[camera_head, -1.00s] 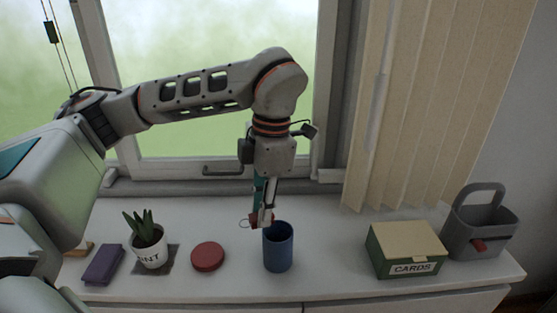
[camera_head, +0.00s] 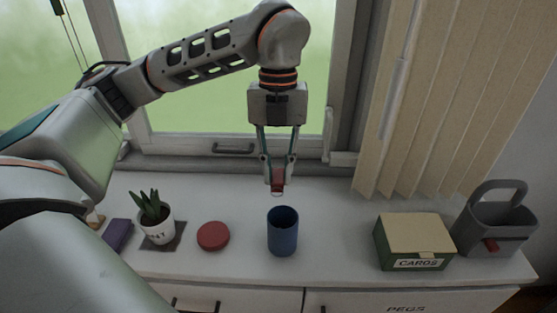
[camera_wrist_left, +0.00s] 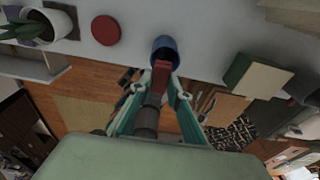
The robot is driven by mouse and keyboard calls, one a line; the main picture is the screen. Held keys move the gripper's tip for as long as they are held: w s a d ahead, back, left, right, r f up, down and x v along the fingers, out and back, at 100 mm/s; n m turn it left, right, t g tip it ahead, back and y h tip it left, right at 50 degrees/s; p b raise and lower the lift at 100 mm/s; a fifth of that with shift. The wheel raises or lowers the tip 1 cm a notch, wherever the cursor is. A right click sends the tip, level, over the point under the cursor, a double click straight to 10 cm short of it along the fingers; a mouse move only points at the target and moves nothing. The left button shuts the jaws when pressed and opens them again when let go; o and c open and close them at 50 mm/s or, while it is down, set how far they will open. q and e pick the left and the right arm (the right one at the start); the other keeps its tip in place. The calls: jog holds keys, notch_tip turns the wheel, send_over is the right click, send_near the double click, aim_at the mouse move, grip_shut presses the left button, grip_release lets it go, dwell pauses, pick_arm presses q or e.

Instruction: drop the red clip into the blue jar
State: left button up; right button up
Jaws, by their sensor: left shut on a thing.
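My left gripper (camera_head: 277,184) is shut on the red clip (camera_head: 278,177), which points down between the fingertips, with a thin wire loop at its lower end. The blue jar (camera_head: 283,238) stands upright and open on the white cabinet top. In the head view the clip is just above and behind the jar's rim, apart from it. In the left wrist view the clip (camera_wrist_left: 161,74) sits between the fingers and overlaps the near part of the jar (camera_wrist_left: 165,47). The inside bottom of the jar is hidden. My right gripper is not in view.
A round red lid (camera_head: 213,236) lies left of the jar. Further left are a potted plant (camera_head: 156,222) and a purple block (camera_head: 118,235). To the right are a green card box (camera_head: 412,243) and a grey caddy (camera_head: 493,226). A window and blinds (camera_head: 410,120) stand behind.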

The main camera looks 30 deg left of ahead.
aim_at(278, 174)
pick_arm(q)
jog(key=shift+f, duration=1.95)
jog(key=o, duration=0.8)
jog(key=r, duration=0.4)
jog(key=w+r, duration=0.1)
jog(key=r, duration=0.7)
jog(key=shift+w+a, duration=0.15)
jog(key=shift+a, duration=0.2)
